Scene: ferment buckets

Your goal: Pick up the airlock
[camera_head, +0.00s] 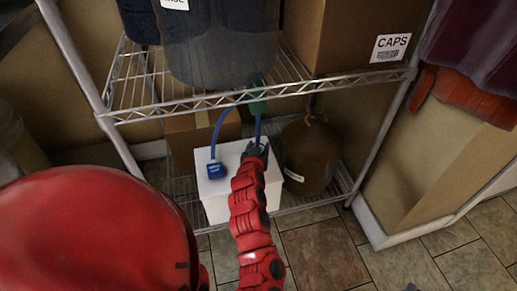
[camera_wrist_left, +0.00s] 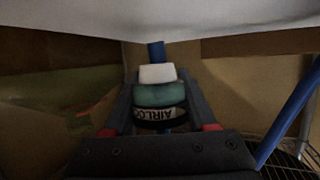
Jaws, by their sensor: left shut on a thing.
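The airlock (camera_wrist_left: 157,95), a teal body with a white collar and a dark band lettered "AIRLO…", sits between the fingers of my left gripper (camera_wrist_left: 157,118) in the left wrist view. A blue stem runs from its white end. In the head view my left gripper (camera_head: 257,149) is shut above the white box (camera_head: 232,170), and its fingers hide much of what they hold. A teal piece (camera_head: 258,106) shows just above it with a blue tube (camera_head: 222,122) attached. The tube arches down to a blue labelled block (camera_head: 213,171) at the box. My right gripper is out of view.
A wire shelf (camera_head: 190,105) crosses above the gripper, carrying dark buckets (camera_head: 215,45) and a "CAPS" box (camera_head: 345,35). A brown jug (camera_head: 308,155) stands right of the white box. A cardboard box (camera_head: 200,135) is behind it. The tiled floor in front is open.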

